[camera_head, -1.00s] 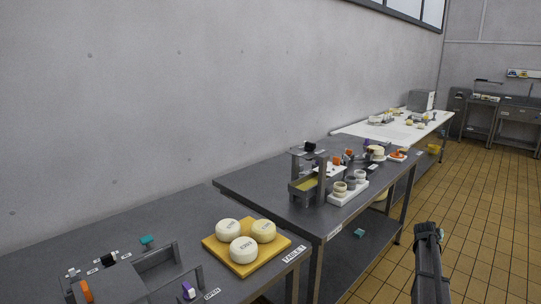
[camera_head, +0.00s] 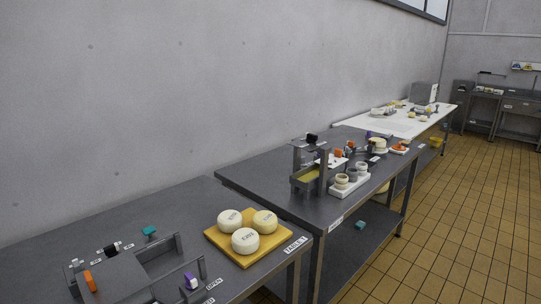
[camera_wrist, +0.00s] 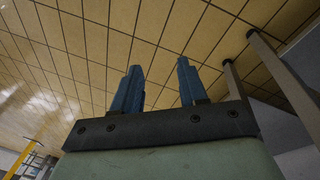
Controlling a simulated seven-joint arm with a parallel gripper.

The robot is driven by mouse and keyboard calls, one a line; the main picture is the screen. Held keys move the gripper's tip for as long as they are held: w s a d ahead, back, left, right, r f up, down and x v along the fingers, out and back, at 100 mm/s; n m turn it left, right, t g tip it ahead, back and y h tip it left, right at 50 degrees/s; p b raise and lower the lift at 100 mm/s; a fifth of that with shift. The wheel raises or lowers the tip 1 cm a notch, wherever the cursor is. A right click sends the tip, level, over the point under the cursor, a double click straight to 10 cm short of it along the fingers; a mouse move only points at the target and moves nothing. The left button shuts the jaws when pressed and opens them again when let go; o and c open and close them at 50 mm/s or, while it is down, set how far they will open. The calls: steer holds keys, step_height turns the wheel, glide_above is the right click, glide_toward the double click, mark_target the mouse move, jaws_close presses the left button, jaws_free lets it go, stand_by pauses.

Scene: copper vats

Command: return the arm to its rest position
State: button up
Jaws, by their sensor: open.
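My gripper (camera_wrist: 160,90) shows in the wrist view with its two blue fingers apart and nothing between them. Behind the fingers is the tan tiled floor. In the head view no part of my arm or gripper is in sight.
The near table (camera_head: 140,210) holds a yellow board (camera_head: 250,257) with three cheese wheels. Beyond it stand a second table (camera_head: 250,180) with a metal stand and white tray, then a white table (camera_head: 375,125). The tiled floor (camera_head: 450,220) at the right is clear. Table legs (camera_wrist: 270,70) show in the wrist view.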

steer(key=s+a+f+n+g, duration=0.1)
steer(key=s+a, duration=0.4)
steer(key=s, duration=0.6)
steer(key=s+a+f+n+g+y, duration=0.1)
steer(key=s+a, duration=0.4)
steer(key=s, duration=0.7)
steer(key=s+a+f+n+g+y, duration=0.1)
steer(key=s+a+g, duration=0.4)
steer(key=s, duration=0.6)
steer(key=shift+s+f, duration=0.15)
steer(key=shift+f, duration=0.6)
